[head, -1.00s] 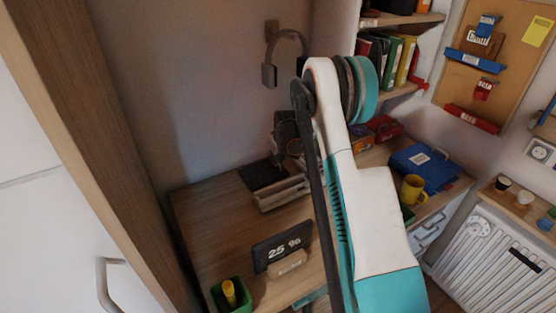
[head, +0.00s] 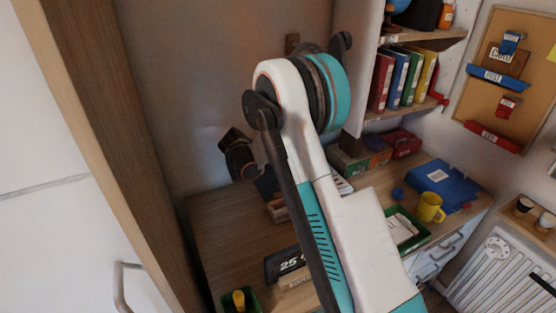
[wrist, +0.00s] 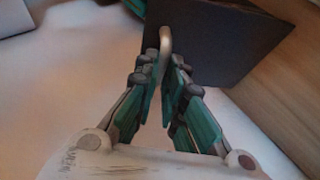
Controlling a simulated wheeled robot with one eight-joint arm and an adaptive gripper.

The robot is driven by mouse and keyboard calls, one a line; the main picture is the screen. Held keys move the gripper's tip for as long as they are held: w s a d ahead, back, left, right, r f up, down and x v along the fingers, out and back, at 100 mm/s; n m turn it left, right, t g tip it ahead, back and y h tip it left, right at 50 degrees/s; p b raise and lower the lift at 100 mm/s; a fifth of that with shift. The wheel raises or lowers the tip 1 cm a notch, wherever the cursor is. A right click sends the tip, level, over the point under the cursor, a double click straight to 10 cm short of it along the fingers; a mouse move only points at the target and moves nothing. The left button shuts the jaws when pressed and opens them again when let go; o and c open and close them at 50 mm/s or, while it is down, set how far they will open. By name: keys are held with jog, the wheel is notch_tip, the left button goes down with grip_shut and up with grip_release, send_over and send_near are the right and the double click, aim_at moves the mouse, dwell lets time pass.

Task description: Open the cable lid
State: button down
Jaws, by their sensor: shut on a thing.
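In the wrist view a dark flat panel (wrist: 215,40), which looks like the cable lid, stands tilted in front of my gripper (wrist: 166,62). A small pale handle (wrist: 165,38) rises at its near edge. My teal fingers are close together with their tips at this handle, shut on it. In the head view my arm reaches to the back left of the desk. A dark patch (head: 266,184) shows beside the arm there; I cannot tell whether it is the lid or part of my gripper. The opening under the lid is hidden.
The wooden desk (head: 225,225) carries a dark display (head: 285,262) and a green box with a yellow item (head: 240,299) at the front. A green tray (head: 404,230), yellow mug (head: 429,207) and blue case (head: 446,187) stand right. A wooden post (head: 105,150) borders the left.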

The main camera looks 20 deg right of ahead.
jog(key=shift+s+a, duration=0.15)
jog(key=shift+a, duration=0.8)
jog(key=shift+s+a, duration=0.15)
jog(key=shift+a, duration=0.8)
jog(key=c, duration=1.8)
grip_release()
jog(key=shift+o, duration=0.6)
jog(key=shift+w+a+f, duration=0.1)
jog(key=shift+w+f, duration=0.05)
jog(key=shift+w, duration=0.05)
jog(key=shift+r, duration=0.2)
jog(key=v, duration=1.1)
jog(key=shift+s+a+r, duration=0.2)
jog(key=shift+r, duration=0.1)
